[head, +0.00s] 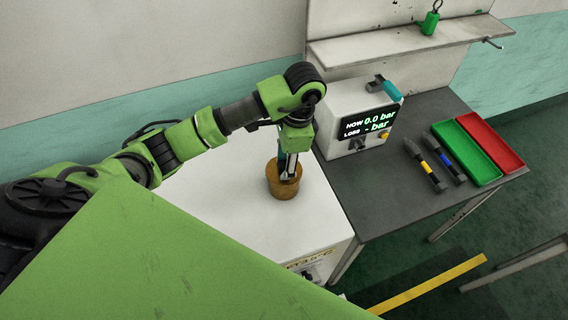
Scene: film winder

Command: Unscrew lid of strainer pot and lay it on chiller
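A brown, round, pot-like piece (283,190) stands upright on the white top of a cabinet (232,208) with a temperature readout on its front, which looks like the chiller. I cannot tell whether the brown piece is the strainer pot, its lid or both together. My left gripper (289,174) points straight down at the brown piece, with its fingertips at or inside the top rim. The fingers look close together, but what lies between them is hidden. My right gripper is out of view.
Right of the cabinet is a dark bench (385,205) with a pressure tester (350,117), two dark hand tools (427,166), a green tray (465,152) and a red tray (490,142). A shelf (400,42) is above. The white top is clear left of the brown piece.

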